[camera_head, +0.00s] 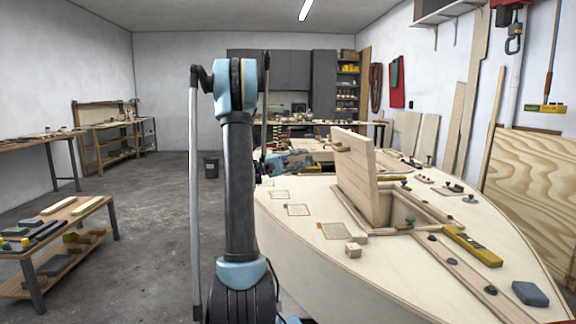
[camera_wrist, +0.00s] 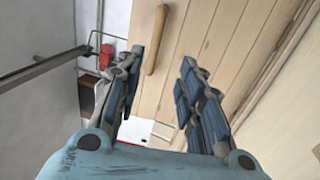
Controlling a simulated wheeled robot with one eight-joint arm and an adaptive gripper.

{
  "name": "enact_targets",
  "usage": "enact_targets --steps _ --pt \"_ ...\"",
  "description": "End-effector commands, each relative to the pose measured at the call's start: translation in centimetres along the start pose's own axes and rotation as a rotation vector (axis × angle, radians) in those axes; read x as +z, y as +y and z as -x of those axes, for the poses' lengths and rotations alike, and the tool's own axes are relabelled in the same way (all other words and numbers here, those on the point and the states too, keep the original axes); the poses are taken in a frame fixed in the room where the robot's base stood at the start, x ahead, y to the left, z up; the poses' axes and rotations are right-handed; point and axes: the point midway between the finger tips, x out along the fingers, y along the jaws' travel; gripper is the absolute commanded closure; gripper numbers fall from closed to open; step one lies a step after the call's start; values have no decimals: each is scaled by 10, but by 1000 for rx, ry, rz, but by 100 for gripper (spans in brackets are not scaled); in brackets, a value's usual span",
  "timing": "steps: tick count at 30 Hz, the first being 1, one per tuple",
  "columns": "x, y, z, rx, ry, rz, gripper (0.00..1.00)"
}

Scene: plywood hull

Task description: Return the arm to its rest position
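My arm (camera_head: 238,185) stands raised and extended in the middle of the head view. My gripper (camera_head: 292,161) shows behind it, partly hidden, left of an upright planked hatch panel (camera_head: 358,178). In the wrist view, my gripper (camera_wrist: 161,58) has its two blue jointed fingers apart. The panel (camera_wrist: 215,40) fills the view beyond them. A wooden handle (camera_wrist: 155,40) on the panel shows between and beyond the fingertips; nothing appears gripped. The handle also shows in the head view (camera_head: 341,147), apart from the gripper.
A low bench (camera_head: 70,215) stands left. Grey floor (camera_head: 150,210) is open between bench and hull.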

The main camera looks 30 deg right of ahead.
Motion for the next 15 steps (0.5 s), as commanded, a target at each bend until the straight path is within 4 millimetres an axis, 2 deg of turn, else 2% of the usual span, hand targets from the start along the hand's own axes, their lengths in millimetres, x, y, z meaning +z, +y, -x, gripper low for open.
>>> enact_targets --steps 8,15 --pt "2 0 2 -13 6 0 65" --pt "30 -5 13 -173 64 4 65"
